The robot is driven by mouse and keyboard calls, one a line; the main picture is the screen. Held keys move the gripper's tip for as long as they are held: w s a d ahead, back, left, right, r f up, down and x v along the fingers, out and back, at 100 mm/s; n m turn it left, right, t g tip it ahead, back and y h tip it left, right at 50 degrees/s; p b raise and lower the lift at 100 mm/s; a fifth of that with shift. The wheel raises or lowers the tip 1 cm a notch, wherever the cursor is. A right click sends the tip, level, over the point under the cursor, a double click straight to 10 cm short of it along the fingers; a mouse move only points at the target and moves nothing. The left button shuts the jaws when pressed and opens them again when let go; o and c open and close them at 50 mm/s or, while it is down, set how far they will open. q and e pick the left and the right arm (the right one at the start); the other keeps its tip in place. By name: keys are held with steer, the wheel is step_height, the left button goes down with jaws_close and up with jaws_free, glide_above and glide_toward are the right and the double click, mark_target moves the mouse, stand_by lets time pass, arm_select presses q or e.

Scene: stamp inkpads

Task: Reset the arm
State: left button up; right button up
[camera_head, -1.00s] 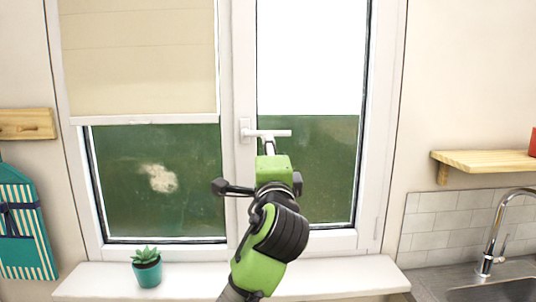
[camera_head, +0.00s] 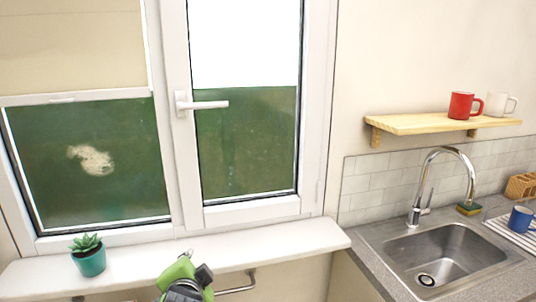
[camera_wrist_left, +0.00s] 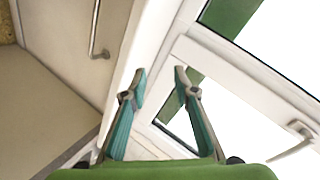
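My left arm's green and black end (camera_head: 183,280) shows at the bottom of the head view, in front of the white windowsill and below the window. Its fingertips are hard to make out there. In the left wrist view my left gripper (camera_wrist_left: 160,84) has its two teal-padded fingers apart, with nothing held between them. The white window handle (camera_head: 205,104) lies horizontal and is clear of the gripper. It also shows at the right edge of the left wrist view (camera_wrist_left: 293,143). My right gripper is in neither view.
A teal potted succulent (camera_head: 89,258) stands on the windowsill (camera_head: 225,252), left of my arm. A metal rail (camera_head: 238,286) is below the sill. To the right are a sink (camera_head: 450,255), a faucet (camera_head: 418,195) and a shelf (camera_head: 420,123) with a red mug (camera_head: 461,106) and a white mug.

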arm_select(q)
steer(key=s+a+f+n+g+h, duration=0.2)
steer(key=s+f+n+g, duration=0.25)
steer(key=s+f, duration=1.3)
steer(key=s+f+n+g+h, duration=0.1)
steer(key=s+f+n+g, duration=0.35)
steer(key=s, duration=1.25)
step_height(320, 180, down, 30)
steer(key=s+m+g, duration=0.2)
steer(key=s+a+f, duration=0.3)
steer(key=s+f, duration=1.1)
steer(key=s, duration=0.2)
steer(key=shift+s+a+f+g, duration=0.2)
steer(key=shift+s+f+g, duration=0.1)
steer(key=shift+f+g, duration=0.1)
